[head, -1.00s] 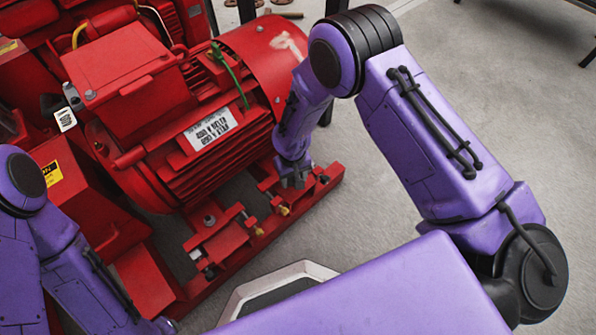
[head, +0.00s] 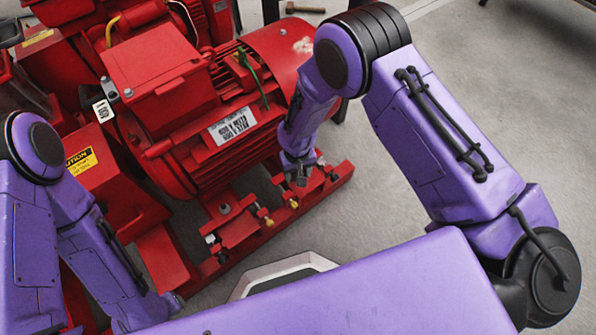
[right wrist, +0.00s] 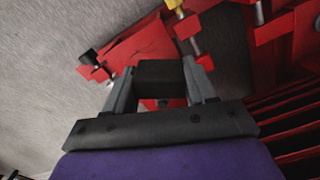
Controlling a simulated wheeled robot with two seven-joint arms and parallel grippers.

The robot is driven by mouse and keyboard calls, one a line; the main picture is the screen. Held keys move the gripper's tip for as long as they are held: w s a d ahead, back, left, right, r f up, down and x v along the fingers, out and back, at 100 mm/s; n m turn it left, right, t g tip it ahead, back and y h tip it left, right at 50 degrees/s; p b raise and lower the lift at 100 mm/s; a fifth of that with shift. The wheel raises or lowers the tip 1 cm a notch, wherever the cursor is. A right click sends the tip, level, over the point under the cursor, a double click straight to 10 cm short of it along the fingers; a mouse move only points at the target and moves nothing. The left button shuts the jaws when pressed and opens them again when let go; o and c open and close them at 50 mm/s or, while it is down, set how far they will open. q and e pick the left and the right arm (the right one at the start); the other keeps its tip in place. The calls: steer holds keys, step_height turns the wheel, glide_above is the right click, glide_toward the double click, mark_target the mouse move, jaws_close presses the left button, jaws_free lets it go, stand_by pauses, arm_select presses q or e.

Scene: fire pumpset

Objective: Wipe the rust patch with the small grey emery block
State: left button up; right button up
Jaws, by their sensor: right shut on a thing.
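A pale, worn patch (head: 303,45), the only mark like a rust patch that I see, is on the rounded end of the red motor (head: 262,62). My right gripper (head: 298,177) hangs beside the motor's lower side, well below the patch, pointing down. In the right wrist view my right gripper (right wrist: 158,88) is shut on a small dark grey block (right wrist: 158,78), held between its fingertips. The block is hard to make out in the head view. My left gripper (head: 172,301) is low at the left, mostly hidden; its fingers are unclear.
The red base frame (head: 310,207) with bolts and brass fittings lies under the motor. A green cable (head: 252,75) runs over the motor's top. A hammer-like tool (head: 305,8) lies on the floor behind. Grey floor (head: 385,190) is free to the right.

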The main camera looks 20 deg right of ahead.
arm_select(q)
steer(key=shift+r+p, duration=0.4)
steer(key=shift+r, duration=0.45)
arm_select(e)
steer(key=shift+r, duration=0.85)
step_height(320, 180, up, 3)
steer(key=p, duration=0.3)
steer(key=shift+r, duration=0.15)
arm_select(q)
step_height(320, 180, up, 3)
steer(key=shift+f, duration=0.1)
